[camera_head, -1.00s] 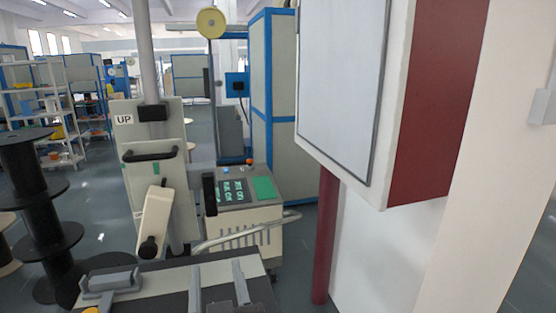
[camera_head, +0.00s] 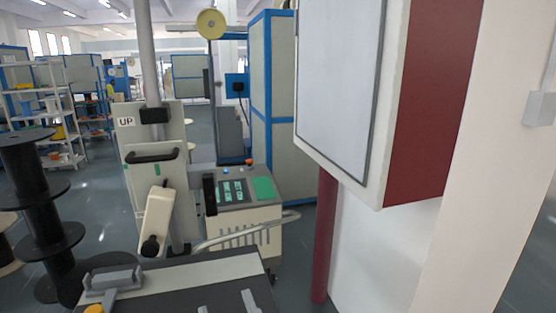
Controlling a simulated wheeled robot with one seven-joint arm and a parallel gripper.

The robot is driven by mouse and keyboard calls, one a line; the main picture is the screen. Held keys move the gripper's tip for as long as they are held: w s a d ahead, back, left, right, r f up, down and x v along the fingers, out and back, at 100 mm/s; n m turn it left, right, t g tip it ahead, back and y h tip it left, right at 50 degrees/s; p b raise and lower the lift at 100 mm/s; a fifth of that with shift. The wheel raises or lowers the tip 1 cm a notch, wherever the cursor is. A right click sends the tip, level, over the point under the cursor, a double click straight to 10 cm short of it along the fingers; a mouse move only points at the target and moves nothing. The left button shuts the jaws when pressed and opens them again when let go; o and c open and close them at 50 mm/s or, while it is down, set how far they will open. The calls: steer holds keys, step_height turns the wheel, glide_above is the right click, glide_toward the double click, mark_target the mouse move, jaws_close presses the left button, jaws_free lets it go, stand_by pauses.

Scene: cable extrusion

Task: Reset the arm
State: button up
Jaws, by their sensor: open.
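My gripper (camera_head: 227,303) shows only by its two grey fingertips at the bottom edge of the head view. The fingertips are apart, with nothing seen between them. They appear over a dark-topped surface (camera_head: 180,286) with a beige strip along its far edge. The rest of the gripper and my arm are below the picture. How high the fingers are above the surface cannot be told.
A grey bracket (camera_head: 113,279) is at the surface's left end. Behind stand a beige machine marked UP (camera_head: 150,135) and a control console (camera_head: 245,215). Black spools (camera_head: 45,215) are at left. A white-and-red cabinet (camera_head: 345,90) hangs at right above a red post (camera_head: 325,240).

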steer(key=s+d+f+m+g+h+p, duration=0.2)
steer(key=s+d+f, duration=0.4)
steer(key=s+d, duration=0.7)
steer(key=s+d+f+m+g+h+p, duration=0.1)
steer(key=s+d+f+m+h+p, duration=0.2)
steer(key=s+d, duration=1)
step_height(320, 180, down, 3)
steer(key=s+m+h, duration=0.1)
steer(key=s+h, duration=0.2)
steer(key=h, duration=0.1)
steer(key=shift+d+f+g, duration=0.15)
steer(key=shift+d+g, duration=0.15)
steer(key=shift+g, duration=0.1)
